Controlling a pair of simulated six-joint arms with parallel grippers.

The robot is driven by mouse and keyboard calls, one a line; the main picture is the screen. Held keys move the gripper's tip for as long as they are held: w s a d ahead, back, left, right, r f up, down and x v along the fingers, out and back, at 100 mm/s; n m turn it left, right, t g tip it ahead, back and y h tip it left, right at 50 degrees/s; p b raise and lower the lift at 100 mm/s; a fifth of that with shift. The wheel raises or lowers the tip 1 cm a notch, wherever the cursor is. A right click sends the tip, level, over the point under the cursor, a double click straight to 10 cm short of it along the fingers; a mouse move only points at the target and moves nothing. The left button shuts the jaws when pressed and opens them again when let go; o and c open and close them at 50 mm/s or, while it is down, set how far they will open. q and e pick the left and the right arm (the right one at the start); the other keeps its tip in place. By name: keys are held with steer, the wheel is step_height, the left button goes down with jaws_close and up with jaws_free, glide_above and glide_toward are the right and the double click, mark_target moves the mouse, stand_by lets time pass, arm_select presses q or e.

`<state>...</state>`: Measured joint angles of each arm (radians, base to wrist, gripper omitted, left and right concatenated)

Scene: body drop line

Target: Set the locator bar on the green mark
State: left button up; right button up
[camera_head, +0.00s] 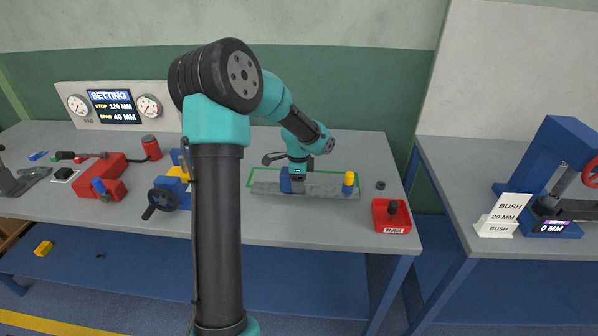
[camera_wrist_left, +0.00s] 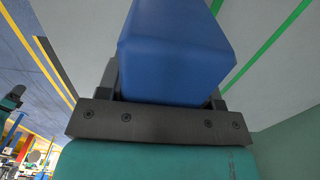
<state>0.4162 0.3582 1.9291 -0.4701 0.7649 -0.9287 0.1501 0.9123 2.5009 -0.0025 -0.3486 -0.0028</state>
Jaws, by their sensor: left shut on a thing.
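The locator bar (camera_head: 322,189) is a long grey bar with a blue block (camera_head: 286,184) left of its middle and a yellow post (camera_head: 348,184) near its right end. My left gripper (camera_head: 297,174) is shut on the blue block, which fills the left wrist view (camera_wrist_left: 175,55) between the fingers. The green mark (camera_head: 249,175) is a thin outline on the bench; the bar covers its front side. A green line of it shows in the left wrist view (camera_wrist_left: 268,42). I cannot tell whether the bar touches the bench. My right gripper is not in view.
A red reject bin (camera_head: 378,220) with a dark part stands at the right front, near a dark ring (camera_head: 380,185). A blue fixture with a handwheel (camera_head: 160,199) and a red vise (camera_head: 105,177) stand left. A press (camera_head: 560,165) is on the right bench.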

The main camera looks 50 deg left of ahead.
arm_select(q)
steer(key=w+a, duration=0.2)
steer(key=a, duration=0.1)
steer(key=w+a, duration=0.3)
steer(key=w+a+f, duration=0.1)
steer(key=w+a, duration=0.2)
steer(key=shift+f, duration=1.9)
steer(key=o, duration=1.4)
steer(key=shift+f, duration=0.1)
steer(key=shift+c, duration=0.2)
step_height(320, 180, up, 12)
steer(key=shift+r, duration=0.2)
